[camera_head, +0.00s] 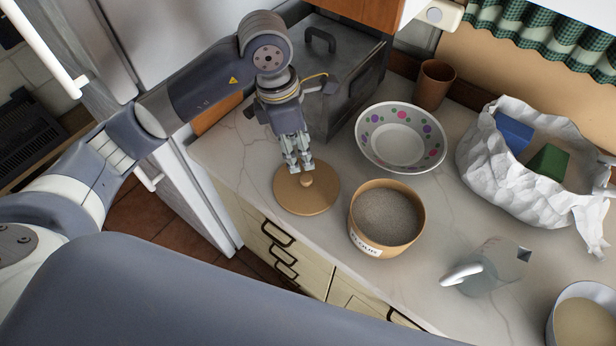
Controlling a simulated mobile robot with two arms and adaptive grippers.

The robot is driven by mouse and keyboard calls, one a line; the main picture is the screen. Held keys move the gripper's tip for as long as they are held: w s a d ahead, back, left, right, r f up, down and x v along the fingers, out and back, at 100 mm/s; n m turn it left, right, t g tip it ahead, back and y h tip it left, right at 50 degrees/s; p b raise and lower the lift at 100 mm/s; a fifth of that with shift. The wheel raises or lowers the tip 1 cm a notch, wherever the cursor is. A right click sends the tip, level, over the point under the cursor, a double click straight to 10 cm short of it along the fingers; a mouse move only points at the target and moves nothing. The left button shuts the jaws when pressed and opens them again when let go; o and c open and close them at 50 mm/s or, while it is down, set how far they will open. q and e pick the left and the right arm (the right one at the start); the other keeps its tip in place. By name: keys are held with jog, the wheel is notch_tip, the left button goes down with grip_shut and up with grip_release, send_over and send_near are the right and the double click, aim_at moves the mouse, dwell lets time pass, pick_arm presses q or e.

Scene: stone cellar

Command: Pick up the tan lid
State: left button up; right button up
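The tan lid (300,198) is a round disc with a small knob (306,181) in its middle. It lies flat on the light counter, near the front edge. My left gripper (300,165) points down over the far part of the lid, with its fingertips right by the knob. The knob shows just below and in front of the fingertips, and I cannot tell whether they touch it. The two fingers look close together, and any gap between them is too small to judge. My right gripper is not in view.
Behind are a dotted bowl (432,165), a brown cup (434,85) and a grey metal box (340,75). A crumpled white bag (490,165), a clear jug (490,265) and a pot (558,300) stand farther right.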

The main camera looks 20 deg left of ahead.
pick_arm(q)
jog(key=p, duration=0.1)
send_over(306, 178)
jog(key=a, duration=0.1)
jog(key=f, duration=0.5)
jog(key=shift+s, duration=0.25)
jog(key=f+p, duration=0.3)
jog(key=f, duration=0.1)
jog(key=shift+w+d, duration=0.1)
jog(key=shift+d, duration=0.25)
jog(key=shift+w+f, duration=0.1)
jog(key=shift+f, duration=0.6)
jog(key=c, duration=0.9)
